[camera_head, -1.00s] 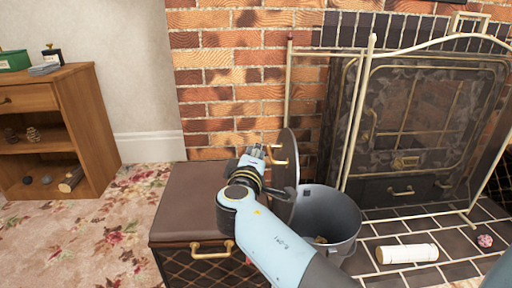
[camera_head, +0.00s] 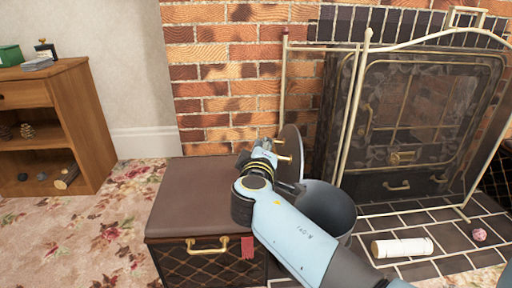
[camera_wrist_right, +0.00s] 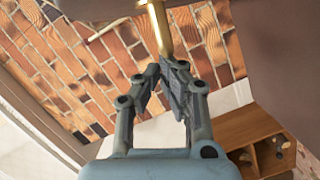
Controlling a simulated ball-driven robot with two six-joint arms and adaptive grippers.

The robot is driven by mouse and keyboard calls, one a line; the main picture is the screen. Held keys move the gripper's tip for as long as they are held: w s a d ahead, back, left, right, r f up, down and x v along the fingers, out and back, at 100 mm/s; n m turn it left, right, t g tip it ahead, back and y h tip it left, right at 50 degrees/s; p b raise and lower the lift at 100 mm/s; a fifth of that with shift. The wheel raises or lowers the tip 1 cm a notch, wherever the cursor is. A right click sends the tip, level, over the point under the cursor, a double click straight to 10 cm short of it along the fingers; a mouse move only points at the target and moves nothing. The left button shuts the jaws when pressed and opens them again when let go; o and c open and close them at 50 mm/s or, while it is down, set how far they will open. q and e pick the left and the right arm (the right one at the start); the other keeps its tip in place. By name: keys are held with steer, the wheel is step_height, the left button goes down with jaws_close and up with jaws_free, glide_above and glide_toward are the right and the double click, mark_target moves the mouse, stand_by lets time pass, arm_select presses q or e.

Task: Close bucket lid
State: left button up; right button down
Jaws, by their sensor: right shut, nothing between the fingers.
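The dark grey bucket (camera_head: 332,208) stands on the hearth, partly behind my right arm. Its round lid (camera_head: 294,146) stands upright, nearly edge-on, at the bucket's left rim, so the bucket is open. A brass handle (camera_head: 284,158) sticks out from the lid's left face. My right gripper (camera_head: 262,146) is just left of the lid near the handle, over the box. In the right wrist view its fingers (camera_wrist_right: 168,80) are shut and empty, close to the end of a brass bar (camera_wrist_right: 160,28). Whether they touch cannot be told. My left gripper is not in view.
A brown-topped box (camera_head: 200,195) stands left of the bucket. The fireplace screen (camera_head: 366,110) rises behind and right of it. A pale cylinder (camera_head: 402,248) and a small pink ball (camera_head: 480,234) lie on the tiles. A wooden shelf (camera_head: 60,130) is far left.

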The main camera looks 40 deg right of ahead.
steer(key=s+d, duration=0.1)
steer(key=d+m, duration=0.1)
steer(key=d, duration=0.1)
steer(key=s+d+m, duration=0.1)
steer(key=shift+s+d, duration=0.2)
steer(key=shift+s, duration=0.15)
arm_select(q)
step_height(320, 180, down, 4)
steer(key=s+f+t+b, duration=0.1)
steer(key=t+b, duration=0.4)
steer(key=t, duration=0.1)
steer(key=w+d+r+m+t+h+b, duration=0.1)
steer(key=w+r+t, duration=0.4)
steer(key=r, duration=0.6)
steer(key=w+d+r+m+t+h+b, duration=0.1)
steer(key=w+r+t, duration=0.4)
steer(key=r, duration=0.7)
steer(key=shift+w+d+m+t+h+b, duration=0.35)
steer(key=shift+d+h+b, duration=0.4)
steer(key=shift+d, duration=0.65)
arm_select(e)
steer(key=s+d+f+m+y, duration=0.1)
steer(key=s+d+f+m, duration=0.2)
steer(key=s+d+f, duration=0.2)
steer(key=s+d+f+m+y, duration=0.2)
steer(key=s+d+f+m, duration=0.2)
steer(key=d+f, duration=0.6)
steer(key=shift+s+d+t, duration=0.3)
steer(key=shift+s+d, duration=0.2)
steer(key=shift+d, duration=0.15)
